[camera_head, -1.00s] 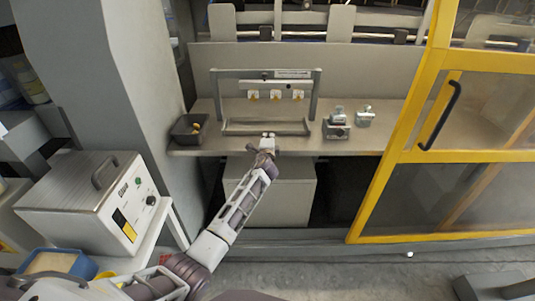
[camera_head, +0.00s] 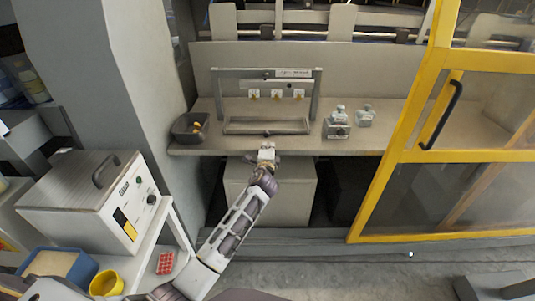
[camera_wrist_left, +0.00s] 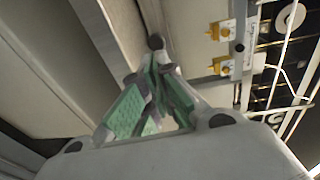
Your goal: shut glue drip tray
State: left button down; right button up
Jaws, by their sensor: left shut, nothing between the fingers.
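The glue drip tray (camera_head: 240,127) is a shallow grey tray on the bench, under a grey frame carrying several yellow-tipped nozzles (camera_head: 276,95). Its front edge faces me; I cannot tell exactly how far out it sits. My left gripper (camera_head: 267,147) is shut and empty in front of the tray's middle, by the bench's front edge. In the left wrist view its green-padded fingers (camera_wrist_left: 154,72) meet near a small dark round knob (camera_wrist_left: 155,42); whether they touch it is unclear. My right gripper is not in view.
A dark bin (camera_head: 189,128) stands left of the frame, and two small metal fixtures (camera_head: 337,130) (camera_head: 365,116) stand right of it. A yellow-framed door (camera_head: 400,157) bounds the right. A grey box unit (camera_head: 95,195) stands at left. Bench surface between is clear.

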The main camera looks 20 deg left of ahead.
pick_arm(q)
jog(key=shift+v, duration=1.9)
